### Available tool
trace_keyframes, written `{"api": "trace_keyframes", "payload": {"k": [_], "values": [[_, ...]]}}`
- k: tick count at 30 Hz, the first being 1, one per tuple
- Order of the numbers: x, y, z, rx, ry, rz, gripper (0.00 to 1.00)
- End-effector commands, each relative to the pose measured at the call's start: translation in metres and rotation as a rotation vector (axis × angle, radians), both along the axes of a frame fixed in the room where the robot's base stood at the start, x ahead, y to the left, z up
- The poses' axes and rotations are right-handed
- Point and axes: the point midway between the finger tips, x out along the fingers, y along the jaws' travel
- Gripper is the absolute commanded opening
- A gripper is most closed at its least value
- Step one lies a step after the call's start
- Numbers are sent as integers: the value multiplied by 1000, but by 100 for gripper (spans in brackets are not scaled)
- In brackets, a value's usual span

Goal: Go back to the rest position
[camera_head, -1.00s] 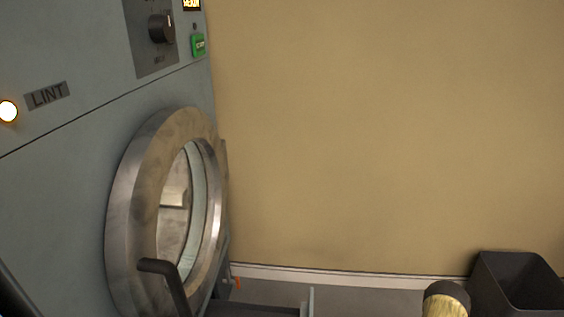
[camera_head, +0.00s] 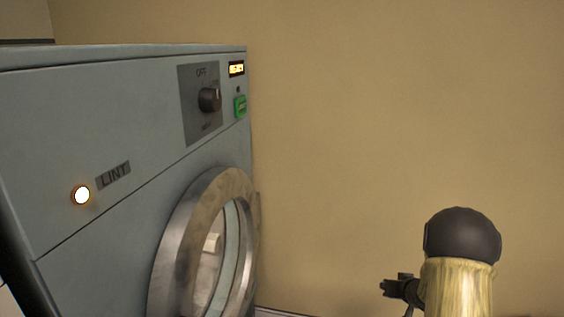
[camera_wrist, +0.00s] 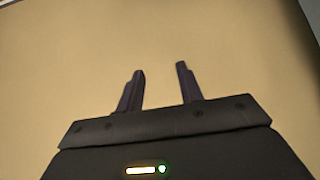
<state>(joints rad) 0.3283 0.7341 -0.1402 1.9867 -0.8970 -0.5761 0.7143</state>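My gripper (camera_wrist: 160,72) shows in the wrist view with its two dark fingers apart and nothing between them. Only the tan wall lies beyond the fingertips. In the head view, part of my arm, a dark rounded joint on a pale yellow link, rises at the lower right. A small dark part shows just left of it; I cannot tell whether it is the gripper.
A grey-blue dryer (camera_head: 90,110) fills the left, with a round metal-rimmed door (camera_head: 180,270), a dark knob (camera_head: 209,99), a green button (camera_head: 240,106) and a lit lamp (camera_head: 82,195). The tan wall (camera_head: 370,120) is bare behind. Open room lies between dryer and arm.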

Motion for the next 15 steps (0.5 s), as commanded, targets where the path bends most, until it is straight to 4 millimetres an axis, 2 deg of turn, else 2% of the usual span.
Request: {"api": "trace_keyframes", "payload": {"k": [1, 6, 11, 15], "values": [[-6, 11, 22, -28, 14, -14, 37], [-45, 43, 65, -110, 115, -58, 37], [-98, 80, 97, -150, 241, -64, 37], [-152, 112, 116, -159, 361, -40, 37]]}}
